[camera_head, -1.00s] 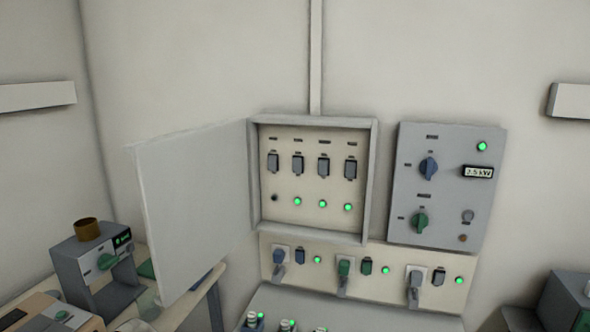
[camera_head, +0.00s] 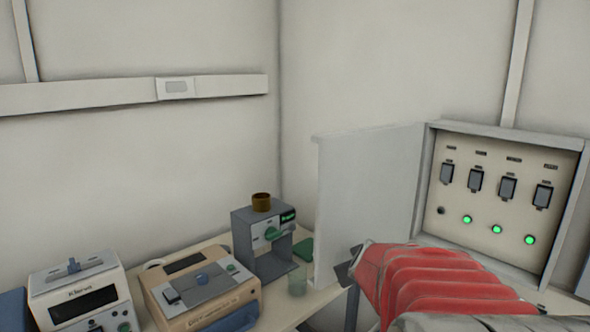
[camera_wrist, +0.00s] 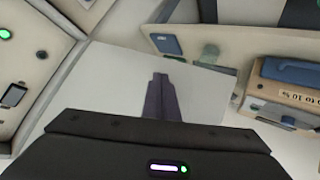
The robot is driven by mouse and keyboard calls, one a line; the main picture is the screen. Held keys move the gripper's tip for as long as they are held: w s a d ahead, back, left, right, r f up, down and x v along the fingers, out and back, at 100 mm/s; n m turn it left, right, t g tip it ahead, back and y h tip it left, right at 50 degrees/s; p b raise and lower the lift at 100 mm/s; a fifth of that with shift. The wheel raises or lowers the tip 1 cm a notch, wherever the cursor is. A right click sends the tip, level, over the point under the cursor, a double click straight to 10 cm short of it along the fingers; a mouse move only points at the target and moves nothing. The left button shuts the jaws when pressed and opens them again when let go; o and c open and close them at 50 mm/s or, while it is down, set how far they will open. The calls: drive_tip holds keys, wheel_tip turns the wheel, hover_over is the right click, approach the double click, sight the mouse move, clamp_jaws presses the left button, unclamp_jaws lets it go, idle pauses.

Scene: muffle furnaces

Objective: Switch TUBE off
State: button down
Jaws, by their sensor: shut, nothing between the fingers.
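The open wall cabinet (camera_head: 568,142) holds a row of dark switches (camera_head: 507,187) with small labels too blurred to read, so I cannot tell which is TUBE. The lamp under the leftmost switch (camera_head: 447,173) is dark; the other three lamps (camera_head: 496,229) glow green. The cabinet door (camera_head: 366,195) stands open to the left. My gripper (camera_head: 350,268) is in front of the door's lower part, left of the switches. In the wrist view my gripper (camera_wrist: 160,80) is shut and empty, and a cabinet switch (camera_wrist: 13,95) shows at the left edge.
A bench on the left carries a grey device (camera_head: 268,240) with a brown cup (camera_head: 261,202), a tan device (camera_head: 203,295) and a white device (camera_head: 76,294).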

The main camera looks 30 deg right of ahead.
sight(477, 178)
drive_tip(key=s+d+r+n+g+h, duration=0.2)
drive_tip(key=s+d+r+h, duration=0.3)
drive_tip(key=d+r, duration=0.3)
drive_tip(key=s+d+r+n+g+h, duration=0.2)
drive_tip(key=s+d+r+h, duration=0.4)
drive_tip(key=d, duration=0.6)
drive_tip(key=shift+s+d+r+n+g+h, duration=0.2)
drive_tip(key=shift+d+r+n+g+h, duration=0.1)
drive_tip(key=shift+r+g+h, duration=0.5)
drive_tip(key=shift+d, duration=0.1)
drive_tip(key=x, duration=1.3)
drive_tip(key=shift+w+d, duration=0.2)
drive_tip(key=shift+d, duration=0.2)
